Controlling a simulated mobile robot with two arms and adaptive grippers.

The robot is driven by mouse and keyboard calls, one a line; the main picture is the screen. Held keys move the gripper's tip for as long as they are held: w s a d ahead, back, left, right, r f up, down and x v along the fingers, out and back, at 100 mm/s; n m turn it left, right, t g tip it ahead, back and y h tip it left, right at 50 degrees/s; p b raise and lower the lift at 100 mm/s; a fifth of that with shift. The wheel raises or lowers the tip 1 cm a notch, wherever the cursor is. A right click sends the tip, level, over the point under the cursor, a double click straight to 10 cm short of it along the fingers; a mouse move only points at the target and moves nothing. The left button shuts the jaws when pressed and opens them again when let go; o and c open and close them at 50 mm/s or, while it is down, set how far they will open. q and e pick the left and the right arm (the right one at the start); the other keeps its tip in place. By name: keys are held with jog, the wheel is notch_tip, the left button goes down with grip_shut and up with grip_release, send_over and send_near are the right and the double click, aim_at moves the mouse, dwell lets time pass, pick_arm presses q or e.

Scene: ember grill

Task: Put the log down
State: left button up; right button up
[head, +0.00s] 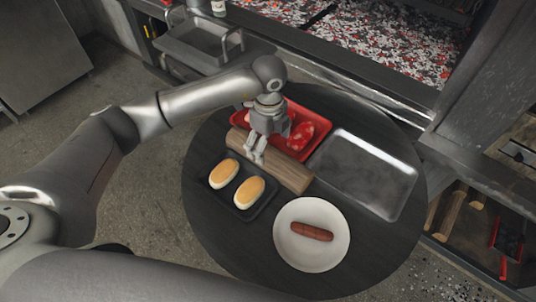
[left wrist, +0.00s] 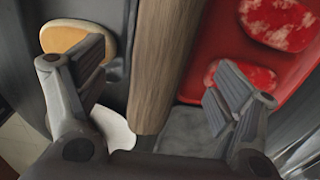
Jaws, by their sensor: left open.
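The log (head: 287,172), a brown wooden length, lies on the round dark table between the black tray and the red tray. Whether it touches either tray's edge I cannot tell. My left gripper (head: 257,152) is right above the log's middle, pointing down, and hides part of it. In the left wrist view, the left gripper (left wrist: 157,88) is open, with a finger on either side of the log (left wrist: 160,60) and gaps between fingers and wood. My right gripper is not in view.
The table (head: 225,245) also bears a black tray (head: 216,188) with two buns, a red tray (head: 322,127) with meat, an empty metal tray (head: 368,178) and a white plate (head: 312,254) with a sausage. Behind is the ember bed (head: 390,50); logs (head: 450,208) lie on a shelf at right.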

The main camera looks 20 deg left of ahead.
aim_at(269, 149)
pick_arm(q)
jog(key=f, duration=0.1)
jog(key=f+p, duration=0.1)
jog(key=f, duration=0.3)
jog(key=shift+w+a+p, duration=0.1)
jog(key=shift+w+p, duration=0.15)
jog(key=shift+p, duration=0.05)
jog(key=shift+c, duration=0.4)
jog(key=c, duration=0.5)
jog(key=shift+r, duration=0.1)
grip_shut()
jog(key=shift+w+r, duration=0.1)
